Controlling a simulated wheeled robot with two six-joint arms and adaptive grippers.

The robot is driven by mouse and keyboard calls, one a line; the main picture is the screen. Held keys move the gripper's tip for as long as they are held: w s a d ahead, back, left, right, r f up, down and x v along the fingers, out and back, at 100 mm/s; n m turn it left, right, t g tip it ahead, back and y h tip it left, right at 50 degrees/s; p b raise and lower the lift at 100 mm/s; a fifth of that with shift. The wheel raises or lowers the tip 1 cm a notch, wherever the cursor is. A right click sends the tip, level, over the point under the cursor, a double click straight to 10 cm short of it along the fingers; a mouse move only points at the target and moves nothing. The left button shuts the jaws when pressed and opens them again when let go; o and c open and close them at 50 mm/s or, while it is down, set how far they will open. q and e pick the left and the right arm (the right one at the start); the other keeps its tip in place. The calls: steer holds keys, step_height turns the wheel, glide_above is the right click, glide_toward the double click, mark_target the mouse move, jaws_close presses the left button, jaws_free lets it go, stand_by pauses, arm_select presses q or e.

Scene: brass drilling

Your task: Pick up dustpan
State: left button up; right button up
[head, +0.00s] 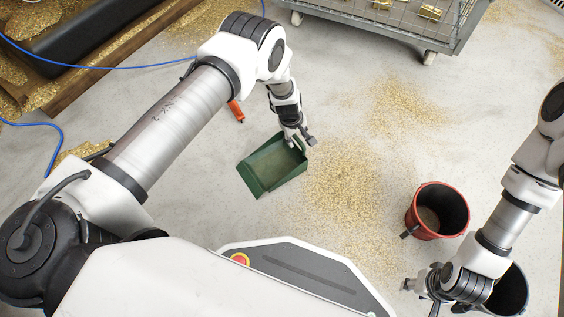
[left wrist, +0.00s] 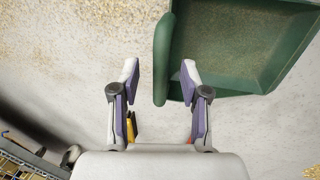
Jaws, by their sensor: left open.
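The green dustpan (head: 272,167) lies on the concrete floor left of the scattered brass chips. My left gripper (head: 302,140) is open above its upper right edge and holds nothing. In the left wrist view the dustpan (left wrist: 235,45) fills the upper right. Its upright green handle (left wrist: 162,58) shows between the two open fingertips of my left gripper (left wrist: 160,72); contact with them is not visible. My right gripper (head: 420,296) is low at the right, below the red bucket, with its fingers apart and nothing seen between them.
Brass chips (head: 345,185) cover the floor right of the dustpan. A red bucket (head: 424,222) stands farther right, and a dark bucket (head: 512,290) is partly behind my right arm. A wire cart (head: 400,28) is at the back. An orange-handled tool (head: 236,111) lies near my left arm.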

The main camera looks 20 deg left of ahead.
arm_select(q)
steer(key=shift+w+d+f, duration=0.1)
steer(key=shift+f, duration=0.85)
steer(key=shift+r, duration=0.15)
jaws_close()
